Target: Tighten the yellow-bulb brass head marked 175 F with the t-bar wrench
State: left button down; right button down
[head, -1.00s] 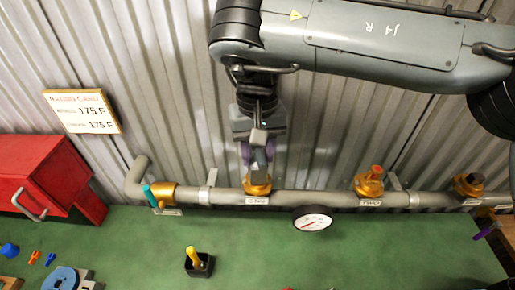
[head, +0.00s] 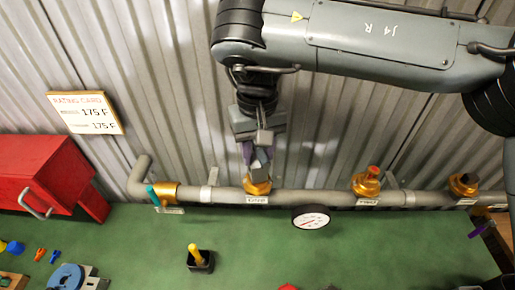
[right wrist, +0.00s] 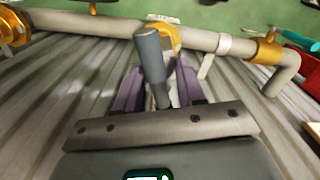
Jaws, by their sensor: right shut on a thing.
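My right gripper (head: 256,152), with purple fingers, is shut on a grey bar-like tool, apparently the t-bar wrench (right wrist: 151,55). It is at the brass outlet (head: 257,187) labelled ONE on the grey pipe, which also shows in the right wrist view (right wrist: 163,38). The tool and fingers hide the top of that outlet, so I cannot tell whether a yellow-bulb head sits there or whether the wrench is seated. The rating card (head: 85,113) on the wall reads 175 F.
The pipe (head: 330,198) runs along the wall, with outlet TWO (head: 366,181) holding a red-topped piece and a dark-topped outlet (head: 463,184) further right. A gauge (head: 311,217) hangs below. A black holder (head: 200,262) with a yellow piece and a red box (head: 40,175) stand on the green bench.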

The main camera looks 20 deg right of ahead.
jog(key=shift+r+p, duration=1)
jog(key=shift+r, duration=0.1)
jog(key=shift+r+p, duration=0.45)
jog(key=shift+r, duration=0.2)
jog(key=shift+r+p, duration=0.45)
jog(key=shift+r, duration=0.2)
jog(key=shift+r, duration=0.1)
jog(key=shift+r, duration=1.9)
